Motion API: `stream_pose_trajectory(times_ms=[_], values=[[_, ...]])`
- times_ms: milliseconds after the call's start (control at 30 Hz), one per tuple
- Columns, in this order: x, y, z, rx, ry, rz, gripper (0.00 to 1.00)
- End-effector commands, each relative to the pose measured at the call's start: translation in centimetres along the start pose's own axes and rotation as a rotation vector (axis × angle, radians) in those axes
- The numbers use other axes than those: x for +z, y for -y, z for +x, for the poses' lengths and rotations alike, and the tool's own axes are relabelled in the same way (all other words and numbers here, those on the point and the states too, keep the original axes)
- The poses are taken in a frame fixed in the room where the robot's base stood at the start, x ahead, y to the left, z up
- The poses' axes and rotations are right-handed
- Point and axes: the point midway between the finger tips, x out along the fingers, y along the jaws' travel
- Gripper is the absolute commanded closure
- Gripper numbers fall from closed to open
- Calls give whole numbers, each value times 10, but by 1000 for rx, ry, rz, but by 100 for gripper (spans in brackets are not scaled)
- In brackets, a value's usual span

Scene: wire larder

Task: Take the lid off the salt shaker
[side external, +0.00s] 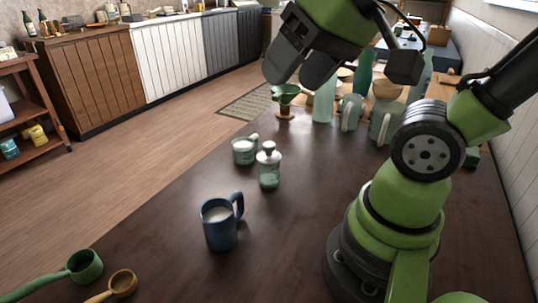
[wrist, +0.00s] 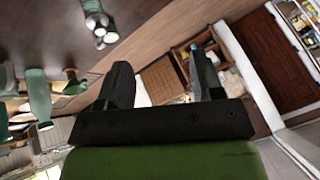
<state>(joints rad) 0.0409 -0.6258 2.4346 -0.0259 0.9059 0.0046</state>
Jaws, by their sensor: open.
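The salt shaker (side external: 269,178) stands upright on the dark table in the side view, a small clear jar with pale green low down. Its grey knobbed lid (side external: 268,150) sits on top. My gripper (side external: 290,78) is open and empty, raised well above the table and behind the shaker, apart from it. In the wrist view my two dark fingers (wrist: 158,62) stand wide apart with nothing between them. A small cluster at the top left of the wrist view probably includes the shaker, but is too small to tell apart.
A pale green mug (side external: 244,151) stands close beside the shaker, to its left. A blue mug (side external: 220,224) is nearer the camera. Green and wooden scoops (side external: 85,266) lie at the front left. Several pitchers (side external: 384,121) and a dripper (side external: 285,95) stand behind.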

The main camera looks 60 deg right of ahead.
Motion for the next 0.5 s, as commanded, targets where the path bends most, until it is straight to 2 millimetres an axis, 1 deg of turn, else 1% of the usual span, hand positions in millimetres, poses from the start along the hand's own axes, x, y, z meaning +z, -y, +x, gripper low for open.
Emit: stream_pose_trajectory(times_ms=[33, 167, 300, 400, 500], values=[[-11, -4, 8, 39, 31, 23, 39], [-41, -19, 32, 139, 113, 85, 39], [-68, -45, 66, 240, 207, 151, 39], [-81, -68, 92, 302, 275, 199, 39], [-88, -92, 115, 351, 336, 240, 39]])
